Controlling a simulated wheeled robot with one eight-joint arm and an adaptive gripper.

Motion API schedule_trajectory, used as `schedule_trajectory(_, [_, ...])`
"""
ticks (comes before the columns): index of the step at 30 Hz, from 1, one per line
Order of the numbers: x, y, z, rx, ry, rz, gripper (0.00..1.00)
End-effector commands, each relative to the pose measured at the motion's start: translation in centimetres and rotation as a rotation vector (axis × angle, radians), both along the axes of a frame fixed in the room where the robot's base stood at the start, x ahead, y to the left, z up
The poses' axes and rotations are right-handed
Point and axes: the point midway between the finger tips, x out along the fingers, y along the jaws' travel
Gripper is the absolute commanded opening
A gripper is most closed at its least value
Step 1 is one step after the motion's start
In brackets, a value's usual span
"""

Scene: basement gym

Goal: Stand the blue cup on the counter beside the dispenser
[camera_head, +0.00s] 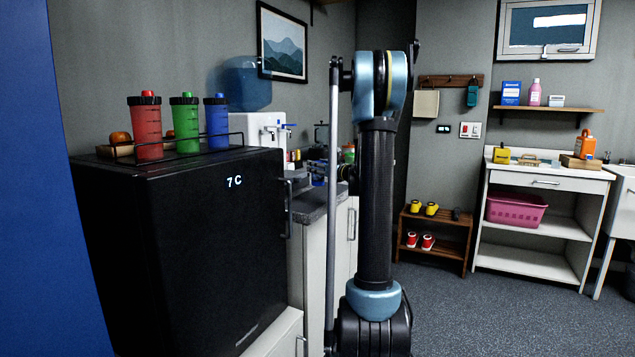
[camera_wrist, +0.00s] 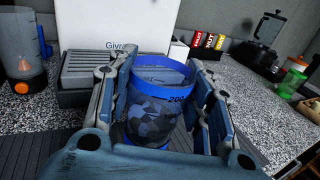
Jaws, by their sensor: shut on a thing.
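The blue cup (camera_wrist: 152,120) is see-through with a solid blue rim and faint markings, and shows upright in the wrist view. My gripper (camera_wrist: 158,92) is shut on it, one finger on each side. The white dispenser (camera_wrist: 110,25) stands just behind the cup, with its grey slatted drip tray (camera_wrist: 88,64) behind and to the left. The dispenser also shows in the head view (camera_head: 262,130) under a blue water bottle. The speckled grey counter (camera_wrist: 245,95) spreads around the cup. The cup's base is partly hidden, so I cannot tell whether it touches the counter.
A clear container with an orange part (camera_wrist: 22,65) stands at the left. Colourful packets (camera_wrist: 208,42), a dark press (camera_wrist: 265,40) and a green-and-orange bottle (camera_wrist: 292,78) stand at the right. The counter between them is clear. A black fridge (camera_head: 210,250) carries several shakers.

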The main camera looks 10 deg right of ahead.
Motion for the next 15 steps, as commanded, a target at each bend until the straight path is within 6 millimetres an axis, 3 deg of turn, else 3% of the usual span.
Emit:
schedule_trajectory(9, [0.0,-0.1,-3.4,0.000,0.000,0.000,0.22])
schedule_trajectory(15, [0.0,-0.1,-4.5,0.000,0.000,-0.001,0.22])
